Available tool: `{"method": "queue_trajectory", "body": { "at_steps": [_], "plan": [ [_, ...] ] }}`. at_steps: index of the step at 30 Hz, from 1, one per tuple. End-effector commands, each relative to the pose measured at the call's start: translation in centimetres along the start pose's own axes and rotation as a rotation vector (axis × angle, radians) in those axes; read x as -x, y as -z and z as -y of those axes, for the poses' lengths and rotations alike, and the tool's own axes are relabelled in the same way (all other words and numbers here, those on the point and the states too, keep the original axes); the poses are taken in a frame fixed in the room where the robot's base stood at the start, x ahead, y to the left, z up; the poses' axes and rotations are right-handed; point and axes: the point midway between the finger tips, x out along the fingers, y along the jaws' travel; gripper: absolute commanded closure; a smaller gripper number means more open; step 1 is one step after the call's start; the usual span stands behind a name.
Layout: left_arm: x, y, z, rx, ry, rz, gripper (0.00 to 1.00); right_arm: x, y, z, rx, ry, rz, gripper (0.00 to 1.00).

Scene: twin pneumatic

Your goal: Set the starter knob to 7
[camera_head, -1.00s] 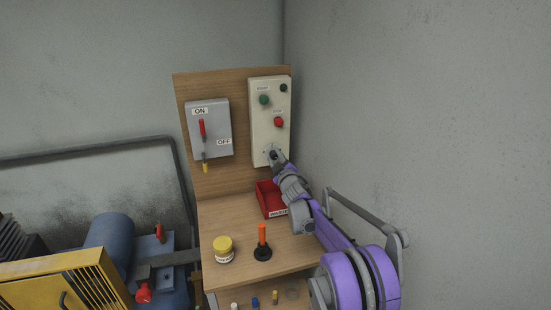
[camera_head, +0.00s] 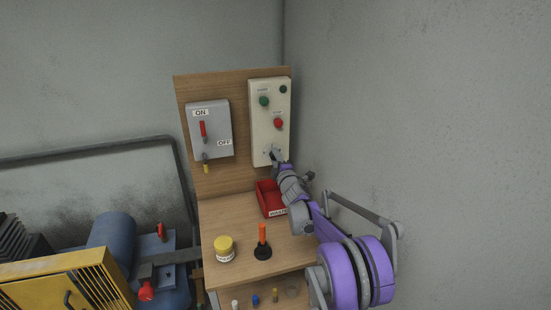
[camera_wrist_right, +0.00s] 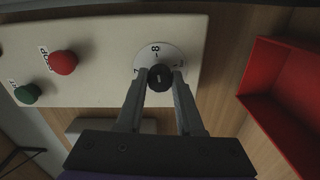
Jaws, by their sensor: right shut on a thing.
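The starter box (camera_head: 264,135) is a cream panel on the wooden backboard, with a green button, a red button and the starter knob low on its face. In the right wrist view the black starter knob (camera_wrist_right: 160,77) sits on a white dial (camera_wrist_right: 171,52) where an 8 can be read; other marks are partly hidden. My right gripper (camera_head: 276,157) reaches the knob from the lower right. In the wrist view its fingers (camera_wrist_right: 161,84) are shut on the knob, one on each side. The knob's exact setting cannot be told. My left gripper is not in view.
A red bin (camera_head: 268,197) sits on the shelf just below the starter box, close to my right wrist. A grey ON/OFF switch box (camera_head: 211,133) is to the left. A yellow-lidded jar (camera_head: 224,249) and an orange-handled tool (camera_head: 262,241) stand on the wooden top.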

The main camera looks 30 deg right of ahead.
Motion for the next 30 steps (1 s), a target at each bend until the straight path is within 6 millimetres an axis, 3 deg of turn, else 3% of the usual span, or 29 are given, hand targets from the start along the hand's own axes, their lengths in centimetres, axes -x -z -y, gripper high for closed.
{"method": "queue_trajectory", "body": {
  "at_steps": [15, 16, 20, 30],
  "plan": [
    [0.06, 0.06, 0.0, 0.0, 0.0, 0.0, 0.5, 0.0, 0.02, 0.0, 0.018, 0.0, 0.0, 1.0],
    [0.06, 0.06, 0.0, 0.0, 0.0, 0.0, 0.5, 0.0, 0.01, 0.0, 0.018, 0.0, 0.0, 0.58],
    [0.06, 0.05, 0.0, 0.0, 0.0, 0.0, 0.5, 0.0, 0.01, 0.0, 0.017, 0.0, 0.0, 0.35],
    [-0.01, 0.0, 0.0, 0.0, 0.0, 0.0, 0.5, 0.23, 0.0, 0.01, 0.017, 0.0, 0.0, 0.34]
  ]
}}
